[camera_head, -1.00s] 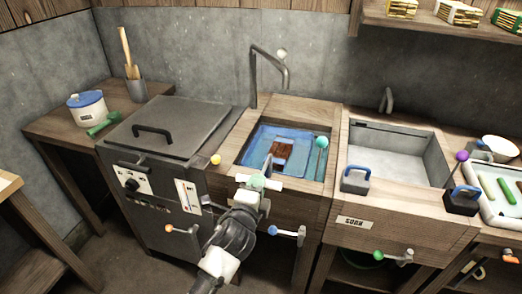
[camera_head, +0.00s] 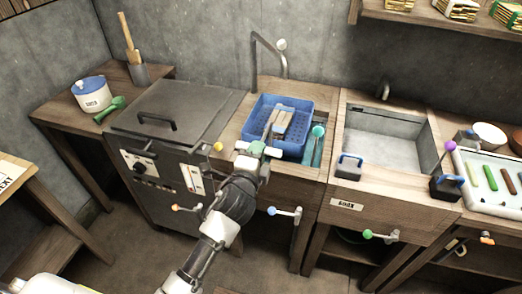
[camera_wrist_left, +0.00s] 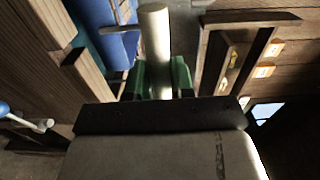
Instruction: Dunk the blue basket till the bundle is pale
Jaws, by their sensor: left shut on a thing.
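The blue basket (camera_head: 298,103) hangs over the left basin, raised above the water. It also shows at the upper left of the left wrist view (camera_wrist_left: 100,20). The bundle (camera_head: 283,124) lies in it and looks pale tan-grey, partly behind the handle. My left gripper (camera_head: 258,150), with green fingertips, is at the basket's front. In the left wrist view its fingers (camera_wrist_left: 162,80) are shut on the pale bar of the basket's handle (camera_wrist_left: 155,38). A strip of the basin's water (camera_head: 309,160) shows right of the basket. My right gripper is not in view.
A grey lidded tank (camera_head: 178,108) stands left of the basin. A tap (camera_head: 268,45) rises behind the basket. Coloured valve levers stick out in front.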

